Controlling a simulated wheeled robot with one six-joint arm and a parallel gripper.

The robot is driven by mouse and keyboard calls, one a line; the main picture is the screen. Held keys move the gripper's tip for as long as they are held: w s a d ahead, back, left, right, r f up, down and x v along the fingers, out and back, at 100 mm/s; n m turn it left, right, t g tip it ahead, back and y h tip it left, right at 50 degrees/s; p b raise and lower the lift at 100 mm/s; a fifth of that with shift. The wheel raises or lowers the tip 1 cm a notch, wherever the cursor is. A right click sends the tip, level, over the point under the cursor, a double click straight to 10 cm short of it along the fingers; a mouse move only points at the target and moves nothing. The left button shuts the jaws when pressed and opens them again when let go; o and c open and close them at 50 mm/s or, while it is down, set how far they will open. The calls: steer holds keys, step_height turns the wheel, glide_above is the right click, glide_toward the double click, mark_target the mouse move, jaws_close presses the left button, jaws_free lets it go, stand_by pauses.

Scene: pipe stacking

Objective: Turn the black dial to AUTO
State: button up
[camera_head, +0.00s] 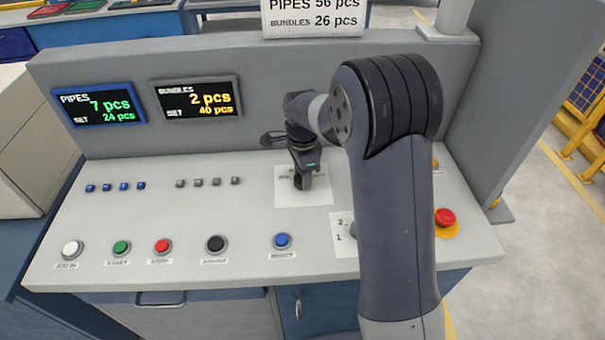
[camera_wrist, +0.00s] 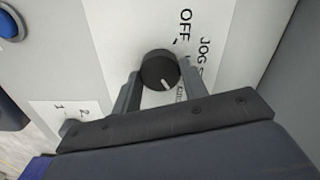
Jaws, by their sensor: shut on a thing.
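The black dial (camera_wrist: 156,68) sits on a white label plate (camera_wrist: 118,35) and has a white pointer line. In the wrist view the line points down and slightly right, away from the word OFF. A JOG label is at the right, and smaller lettering beside the right finger is partly hidden and unreadable. My gripper (camera_wrist: 159,74) has one finger on each side of the dial and is shut on it. In the head view my gripper (camera_head: 303,168) points down at the dial (camera_head: 303,184) on the console, hiding most of it.
A row of buttons, including a blue one (camera_head: 282,240) and a black one (camera_head: 215,244), lies along the console's front. A small 1-2 selector (camera_wrist: 70,127) is nearby. A red emergency button (camera_head: 445,217) is at the right. Two displays (camera_head: 98,106) stand behind.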

stand_by(0.4)
steer(key=o, duration=1)
steer(key=shift+c, duration=0.2)
step_height(320, 180, up, 11)
steer(key=shift+b, duration=0.35)
steer(key=shift+f, duration=0.15)
step_height(320, 180, down, 11)
steer(key=shift+r+p, duration=0.1)
steer(key=shift+p, duration=0.3)
